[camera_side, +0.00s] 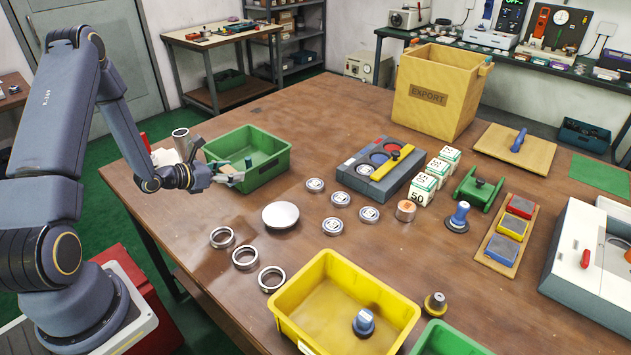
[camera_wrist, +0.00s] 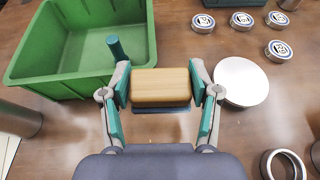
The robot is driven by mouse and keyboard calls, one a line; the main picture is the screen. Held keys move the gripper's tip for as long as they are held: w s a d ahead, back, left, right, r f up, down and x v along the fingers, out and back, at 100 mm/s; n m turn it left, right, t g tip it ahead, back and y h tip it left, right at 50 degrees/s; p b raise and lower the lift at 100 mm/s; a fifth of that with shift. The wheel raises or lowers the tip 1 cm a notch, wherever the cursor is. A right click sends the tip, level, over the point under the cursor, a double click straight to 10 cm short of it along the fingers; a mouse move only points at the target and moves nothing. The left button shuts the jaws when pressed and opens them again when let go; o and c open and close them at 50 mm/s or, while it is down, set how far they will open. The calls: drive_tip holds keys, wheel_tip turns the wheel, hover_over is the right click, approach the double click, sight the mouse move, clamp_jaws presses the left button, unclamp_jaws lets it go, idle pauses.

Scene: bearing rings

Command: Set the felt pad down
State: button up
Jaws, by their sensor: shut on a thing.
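My gripper (camera_wrist: 160,92) is shut on a wooden-topped block with a dark layer under it, which I take to be the felt pad (camera_wrist: 160,84). The pad sits level between the two fingertips, and its underside is mostly hidden. In the side view my gripper (camera_side: 232,178) is low at the near side of the green bin (camera_side: 270,181), left of the white disc (camera_side: 280,215). The pad is too small and covered to make out clearly there. I cannot tell whether it touches the table.
A dark green peg (camera_wrist: 117,48) stands by the bin's wall near my left finger. Metal rings (camera_side: 245,257) lie in front, and several labelled round tins (camera_side: 340,199) lie to the right. A yellow bin (camera_side: 300,291) stands nearer. Bare table lies between the green bin and the rings.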

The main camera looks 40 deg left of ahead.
drive_tip(key=w+d+r+m+g+h, duration=0.1)
drive_tip(key=w+d+m+h, duration=0.15)
drive_tip(key=d, duration=0.75)
drive_tip(key=w+d+r+m+h, duration=0.15)
drive_tip(key=w+d, duration=0.25)
drive_tip(key=d, duration=0.6)
drive_tip(key=s+d+r+m+g+h, duration=0.1)
drive_tip(key=d+m+h, duration=0.1)
drive_tip(key=d, duration=0.8)
drive_tip(key=s+d+m+g+h, duration=0.2)
drive_tip(key=d, duration=0.8)
hover_over(401, 251)
drive_tip(key=shift+h, duration=0.3)
drive_tip(key=f, duration=0.9)
drive_tip(key=shift+s+a, duration=0.15)
drive_tip(key=shift+s, duration=0.2)
drive_tip(key=shift+w+f, duration=0.4)
drive_tip(key=shift+f, duration=1.55)
